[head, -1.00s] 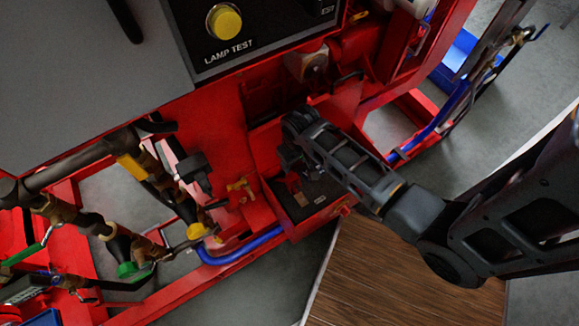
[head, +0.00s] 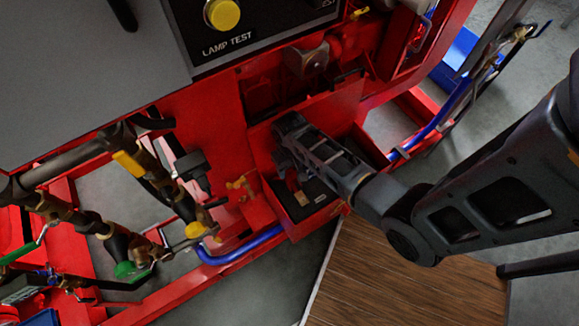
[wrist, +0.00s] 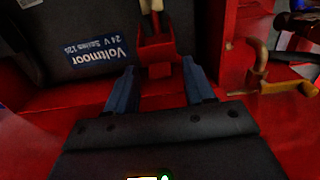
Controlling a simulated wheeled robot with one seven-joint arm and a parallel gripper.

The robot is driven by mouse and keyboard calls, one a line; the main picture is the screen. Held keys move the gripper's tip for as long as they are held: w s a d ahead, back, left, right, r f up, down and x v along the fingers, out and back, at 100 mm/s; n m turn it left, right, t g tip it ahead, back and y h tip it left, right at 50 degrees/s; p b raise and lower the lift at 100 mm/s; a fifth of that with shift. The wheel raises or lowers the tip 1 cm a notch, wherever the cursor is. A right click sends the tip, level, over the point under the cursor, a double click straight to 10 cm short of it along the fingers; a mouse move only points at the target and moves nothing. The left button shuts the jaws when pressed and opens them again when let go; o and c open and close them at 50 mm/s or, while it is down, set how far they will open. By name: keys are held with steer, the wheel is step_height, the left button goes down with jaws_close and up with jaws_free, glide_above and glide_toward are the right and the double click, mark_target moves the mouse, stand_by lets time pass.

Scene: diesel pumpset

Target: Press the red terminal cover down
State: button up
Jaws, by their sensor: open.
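The red terminal cover (wrist: 156,48) shows in the wrist view beside the black battery (wrist: 60,30), which has a blue Voltmoor label. The cover looks raised, with a copper-coloured part showing between its two sides. My gripper (wrist: 159,68) is open, its two fingers apart on either side of the cover's near end. I cannot tell whether they touch it. In the head view the battery (head: 312,196) sits in a red box, and my gripper (head: 283,163) is over its left part. A bit of the red cover (head: 293,181) shows below the gripper there.
A brass valve with a yellow handle (wrist: 285,87) stands right of my gripper in the wrist view. The red box wall (head: 318,112) rises behind the battery. A blue hose (head: 238,252) runs along the frame, and a wooden board (head: 400,270) lies in front.

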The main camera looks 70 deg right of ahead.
jaws_close()
stand_by(0.5)
